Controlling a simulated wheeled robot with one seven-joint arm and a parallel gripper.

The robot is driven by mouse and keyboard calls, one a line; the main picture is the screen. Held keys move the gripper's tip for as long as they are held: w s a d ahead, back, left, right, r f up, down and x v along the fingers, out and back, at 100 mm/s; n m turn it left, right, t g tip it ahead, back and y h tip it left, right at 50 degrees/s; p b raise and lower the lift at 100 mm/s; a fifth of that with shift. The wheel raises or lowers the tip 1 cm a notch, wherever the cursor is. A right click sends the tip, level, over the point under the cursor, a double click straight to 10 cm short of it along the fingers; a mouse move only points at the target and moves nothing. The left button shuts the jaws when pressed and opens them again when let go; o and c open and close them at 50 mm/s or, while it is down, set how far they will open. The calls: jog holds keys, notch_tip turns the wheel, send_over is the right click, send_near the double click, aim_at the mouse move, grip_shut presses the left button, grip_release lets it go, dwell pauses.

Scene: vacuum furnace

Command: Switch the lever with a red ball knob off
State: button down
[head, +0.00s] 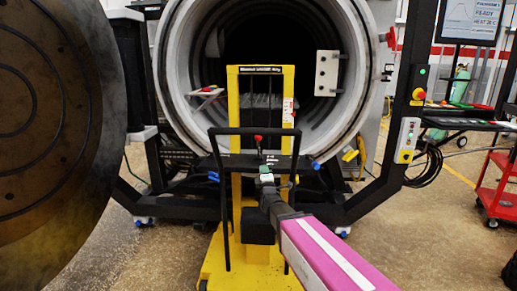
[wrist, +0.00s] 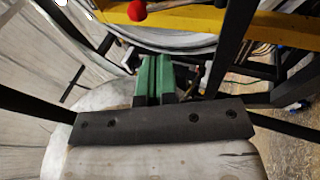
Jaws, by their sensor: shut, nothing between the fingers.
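The lever's red ball knob (head: 258,138) shows in the head view on the front of the yellow lift truck (head: 234,105), just above my gripper (head: 265,172). The knob also shows in the wrist view as a red ball (wrist: 137,10) at the top edge. In the wrist view my gripper (wrist: 153,60) has its two green fingers together, with nothing between them. The fingertips are below the ball in that picture and appear apart from it. Most of the lever's shaft is hidden or too small to make out.
The truck's black handle frame (head: 222,131) surrounds the knob area. The round furnace chamber (head: 172,60) stands open behind it, with the large door (head: 60,140) at left. A control post (head: 410,125) and a red cart (head: 500,190) stand at right.

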aim_at(258, 143)
jog(key=shift+a+r, duration=0.15)
jog(key=shift+r, duration=0.1)
jog(key=x, duration=1.4)
jog(key=shift+r, duration=0.2)
